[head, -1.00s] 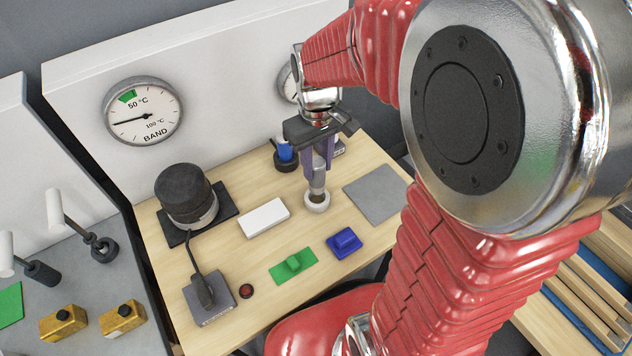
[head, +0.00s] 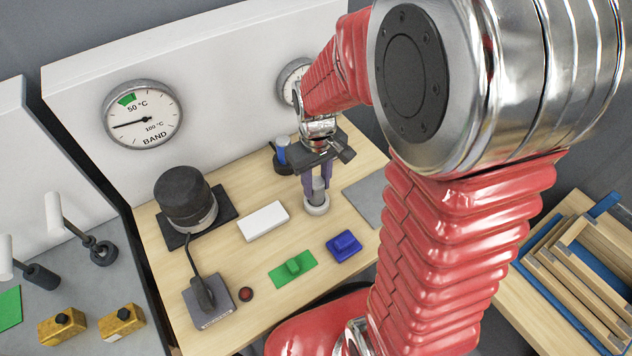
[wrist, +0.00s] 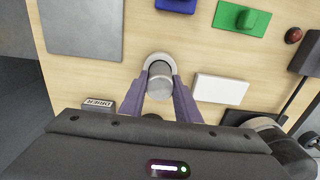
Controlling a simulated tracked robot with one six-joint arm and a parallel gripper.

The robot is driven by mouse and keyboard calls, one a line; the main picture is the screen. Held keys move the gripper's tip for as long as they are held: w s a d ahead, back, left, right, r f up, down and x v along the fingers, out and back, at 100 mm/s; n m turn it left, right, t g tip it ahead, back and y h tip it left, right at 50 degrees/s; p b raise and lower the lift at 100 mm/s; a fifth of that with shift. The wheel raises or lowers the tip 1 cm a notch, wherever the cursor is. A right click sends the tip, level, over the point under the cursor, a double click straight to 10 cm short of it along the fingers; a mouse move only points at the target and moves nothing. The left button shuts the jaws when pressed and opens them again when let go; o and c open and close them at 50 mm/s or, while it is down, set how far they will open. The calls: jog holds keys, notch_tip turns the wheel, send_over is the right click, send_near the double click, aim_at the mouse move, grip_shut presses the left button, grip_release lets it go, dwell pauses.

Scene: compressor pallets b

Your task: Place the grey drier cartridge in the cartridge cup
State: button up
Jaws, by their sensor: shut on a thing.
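My gripper (head: 317,190) has its purple fingers shut on the grey drier cartridge (head: 318,184), which is held upright. The cartridge's lower end is at the opening of the pale ring-shaped cartridge cup (head: 317,209) on the wooden table. In the wrist view, the cartridge (wrist: 160,72) sits between the fingers and lines up with the cup (wrist: 160,57), whose rim shows beyond it. I cannot tell whether the cartridge rests on the bottom of the cup.
A white block (head: 263,221) lies left of the cup. A blue part in a dark holder (head: 283,163) stands behind. A grey plate (head: 367,200) lies to the right. A green piece (head: 293,268) and blue piece (head: 344,245) are in front. A DRIER label block (wrist: 99,104) is close by.

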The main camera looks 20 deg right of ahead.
jog(key=shift+f, duration=0.1)
jog(key=o, duration=1.1)
jog(key=shift+c, duration=0.2)
notch_tip(320, 180, up, 12)
dwell(0.5)
jog(key=s+a+r+m+t, duration=0.2)
jog(key=s+r+t, duration=0.3)
jog(key=s, duration=0.6)
jog(key=shift+s+a+r+t, duration=0.3)
jog(key=shift+s+a+r, duration=0.1)
jog(key=shift+a+r, duration=0.4)
